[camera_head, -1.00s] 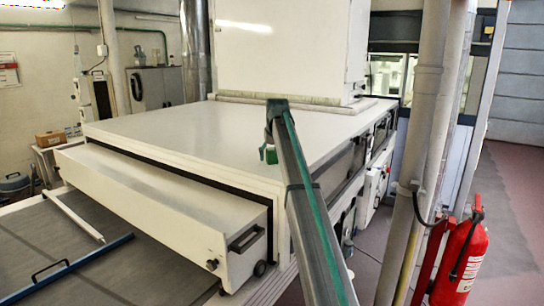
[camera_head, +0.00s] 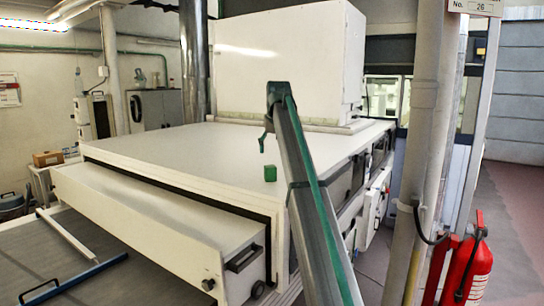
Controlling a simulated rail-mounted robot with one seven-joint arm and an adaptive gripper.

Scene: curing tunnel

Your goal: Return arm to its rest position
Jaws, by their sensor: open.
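My arm rises from the bottom of the head view, a grey link with a green stripe. My gripper (camera_head: 262,144) shows as a small dark green part hanging beside the arm's upper end, mostly hidden behind it. It is open and empty, above the white top of the curing machine (camera_head: 180,150). A green cube (camera_head: 270,174) sits on that top, just below the gripper and apart from it.
A tall white housing (camera_head: 285,60) stands at the back of the machine top. A long white drawer-like front (camera_head: 150,220) juts out at left. Pale pipes (camera_head: 425,130) and a red fire extinguisher (camera_head: 470,272) stand at right. The top's left side is clear.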

